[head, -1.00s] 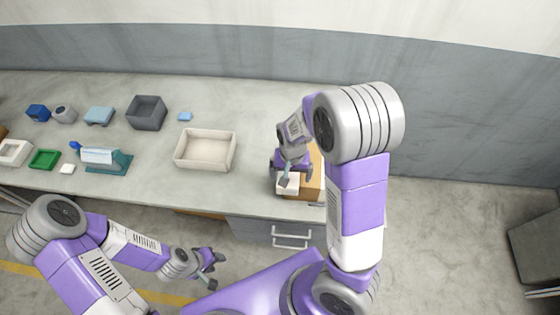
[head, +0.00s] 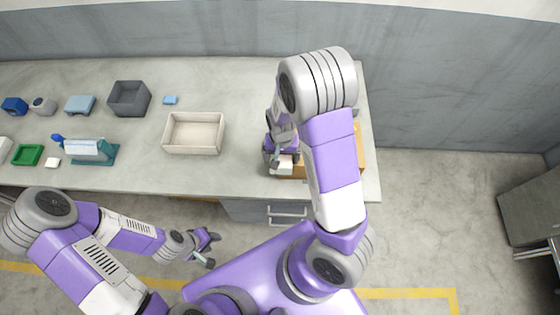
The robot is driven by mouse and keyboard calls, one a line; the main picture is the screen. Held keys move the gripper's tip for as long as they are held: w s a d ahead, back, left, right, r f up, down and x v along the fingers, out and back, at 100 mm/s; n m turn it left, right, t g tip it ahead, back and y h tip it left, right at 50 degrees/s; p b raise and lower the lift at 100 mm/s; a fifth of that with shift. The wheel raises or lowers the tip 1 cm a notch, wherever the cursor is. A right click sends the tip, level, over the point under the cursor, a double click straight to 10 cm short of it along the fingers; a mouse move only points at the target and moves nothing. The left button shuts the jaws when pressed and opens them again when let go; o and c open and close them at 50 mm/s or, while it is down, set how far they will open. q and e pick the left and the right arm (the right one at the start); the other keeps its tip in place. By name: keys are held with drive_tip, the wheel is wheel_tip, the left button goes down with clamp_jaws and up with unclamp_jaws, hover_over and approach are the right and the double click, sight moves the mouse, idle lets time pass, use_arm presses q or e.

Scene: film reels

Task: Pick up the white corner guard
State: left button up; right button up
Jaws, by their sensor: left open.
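A small white block-like piece (head: 285,164) shows at my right gripper (head: 281,155), by the front left corner of an orange-brown box; it may be the white corner guard. My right gripper points down over it, and my arm hides much of the jaws, so I cannot tell if they grip it. Another small white piece (head: 52,162) lies on the bench at the left, next to a green tray. My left gripper (head: 212,249) is open and empty, in front of the bench and below its top.
The bench top (head: 230,90) holds a beige tray (head: 194,149), a dark grey bin (head: 129,99), light blue pieces (head: 80,104) and a teal holder (head: 95,152). The orange-brown box (head: 359,155) stands at the right end, partly behind my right arm.

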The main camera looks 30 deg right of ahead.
drive_tip(key=shift+w, duration=0.15)
drive_tip(key=c, duration=0.5)
drive_tip(key=shift+c, duration=1.3)
